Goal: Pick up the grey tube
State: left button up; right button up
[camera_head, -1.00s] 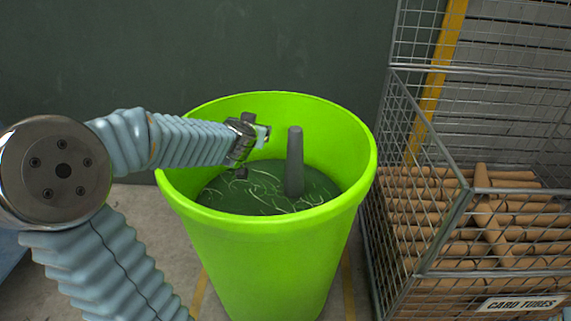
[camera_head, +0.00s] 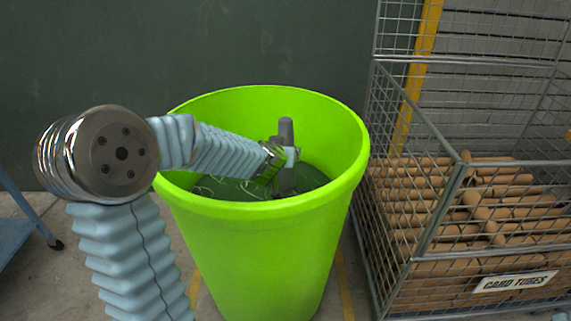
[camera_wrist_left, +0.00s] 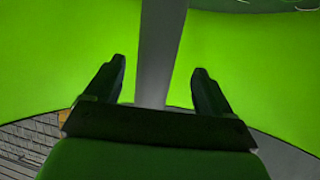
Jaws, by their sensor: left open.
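The grey tube (camera_head: 286,131) stands upright inside the bright green bin (camera_head: 262,239). My left gripper (camera_head: 289,160) reaches over the bin's left rim and is at the tube, covering part of its middle. In the left wrist view the tube (camera_wrist_left: 160,50) runs vertically between the two open fingers of the left gripper (camera_wrist_left: 161,82), with a gap on each side. I cannot tell how deep between the fingers it sits. The tube's lower end is partly hidden by the gripper in the head view.
A wire cage (camera_head: 451,206) of brown card tubes (camera_head: 417,203) stands close to the bin's right, with a "CARD TUBES" sign (camera_head: 515,282). Dark green material with pale strands (camera_head: 226,188) lies in the bin. A dark wall (camera_head: 250,40) is behind.

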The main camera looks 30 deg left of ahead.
pick_arm(q)
jog(key=b+x, duration=0.1)
jog(key=x, duration=0.4)
jog(key=shift+w+d+r, duration=0.1)
jog(key=shift+w, duration=0.2)
jog(key=c, duration=1.1)
